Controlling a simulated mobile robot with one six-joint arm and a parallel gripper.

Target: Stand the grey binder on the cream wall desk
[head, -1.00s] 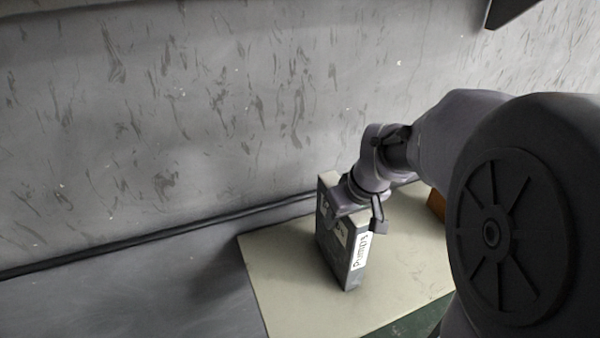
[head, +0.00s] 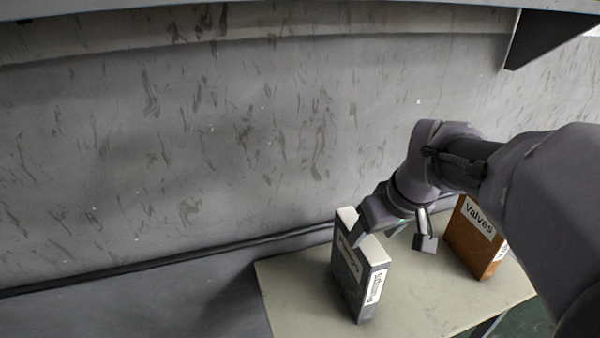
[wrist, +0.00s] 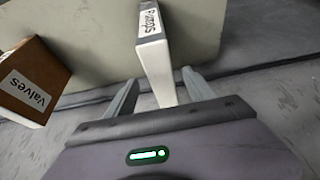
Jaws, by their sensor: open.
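The grey binder (head: 352,272), labelled "Pumps", stands upright on the cream wall desk (head: 425,305). In the wrist view its pale edge (wrist: 157,65) shows between my fingers, closer to the right one. My gripper (head: 393,238) is open at the binder's upper right in the head view. One finger overlaps the binder's top edge there, and the other is to its right, over the desk. My gripper also shows in the wrist view (wrist: 160,77), with nothing clamped. I cannot tell whether a finger touches the binder.
An orange-brown binder (head: 470,243), labelled "Valves", stands on the desk to the right. The grey wall (head: 230,130) is behind the desk. A shelf or beam (head: 280,5) runs overhead, with a dark bracket (head: 545,38) at right. The desk's front left is clear.

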